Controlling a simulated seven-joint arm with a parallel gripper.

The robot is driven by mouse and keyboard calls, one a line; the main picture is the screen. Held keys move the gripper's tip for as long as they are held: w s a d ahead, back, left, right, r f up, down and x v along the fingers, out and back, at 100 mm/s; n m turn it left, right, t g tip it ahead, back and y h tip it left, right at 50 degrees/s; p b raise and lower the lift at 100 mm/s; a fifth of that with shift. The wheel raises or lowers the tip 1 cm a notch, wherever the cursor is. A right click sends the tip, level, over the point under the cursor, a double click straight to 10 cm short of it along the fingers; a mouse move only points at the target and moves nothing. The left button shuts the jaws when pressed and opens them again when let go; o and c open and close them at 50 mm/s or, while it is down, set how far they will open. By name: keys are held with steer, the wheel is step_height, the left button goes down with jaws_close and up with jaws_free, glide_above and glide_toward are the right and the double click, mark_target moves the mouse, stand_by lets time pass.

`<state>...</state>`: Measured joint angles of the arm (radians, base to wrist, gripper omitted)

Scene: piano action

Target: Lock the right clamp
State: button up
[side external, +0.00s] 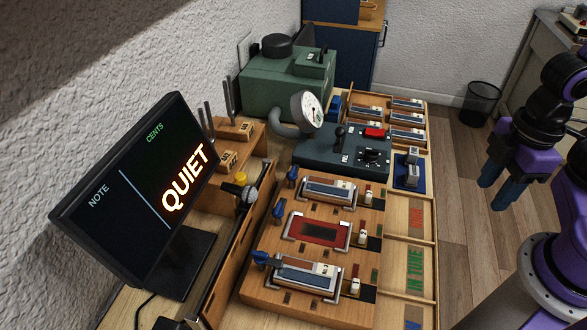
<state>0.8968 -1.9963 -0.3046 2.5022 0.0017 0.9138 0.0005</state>
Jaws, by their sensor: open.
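A wooden fixture (262,287) holds three stations in a row. The far station has a grey-framed block (328,192), the middle one a red bed (317,232), the near one another grey-framed block (306,277). A blue clamp handle stands at the left end of each: far handle (292,175), middle handle (275,213), near handle (260,257). The near handle leans left, with grey metal reaching toward its block. I cannot tell which is called the right clamp, nor which are locked. My gripper (496,187) is open and empty, well right of the fixture, above the floor side.
A screen (140,200) reading QUIET stands at the left. Behind the fixture are a dark control box (325,160) with a lever and red switch, a round gauge (307,112) and a green machine (275,88). Shallow wooden trays (434,215) line the right edge.

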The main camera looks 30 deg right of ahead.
steer(key=o, duration=0.3)
steer(key=shift+a, duration=0.1)
step_height(320, 180, up, 6)
steer(key=m, duration=0.4)
glide_above(292, 171)
step_height(292, 171, down, 17)
steer(key=shift+f, duration=0.15)
steer(key=c, duration=1)
